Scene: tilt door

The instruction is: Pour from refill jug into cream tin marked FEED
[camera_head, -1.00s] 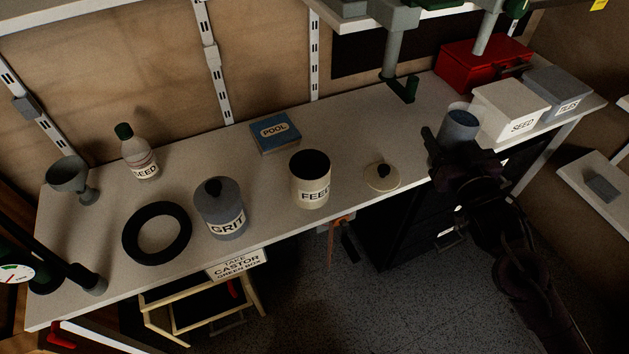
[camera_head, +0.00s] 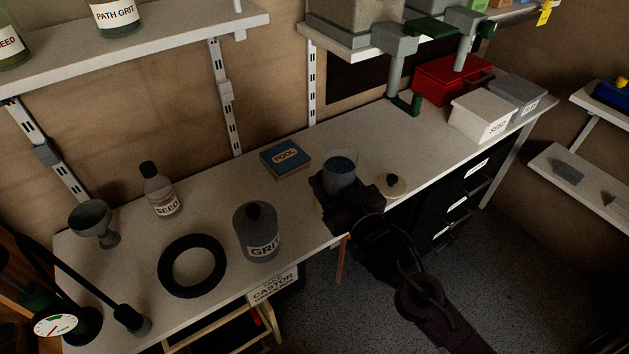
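My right gripper (camera_head: 335,187) reaches in from the lower right and is shut around the refill jug (camera_head: 341,172), a blue-grey cylinder with a pale rim and grainy grey contents. The jug looks upright or nearly so. The cream FEED tin does not show now; the jug and gripper cover the spot where it stood. I cannot tell how high the jug is above it. A cream lid with a dark knob (camera_head: 391,184) lies just right of the gripper.
The grey GRIT tin (camera_head: 262,241) and a black ring (camera_head: 192,266) stand to the left. A SEED bottle (camera_head: 160,192) and grey funnel-like cup (camera_head: 93,221) are farther left. A blue POOL box (camera_head: 286,158) is behind.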

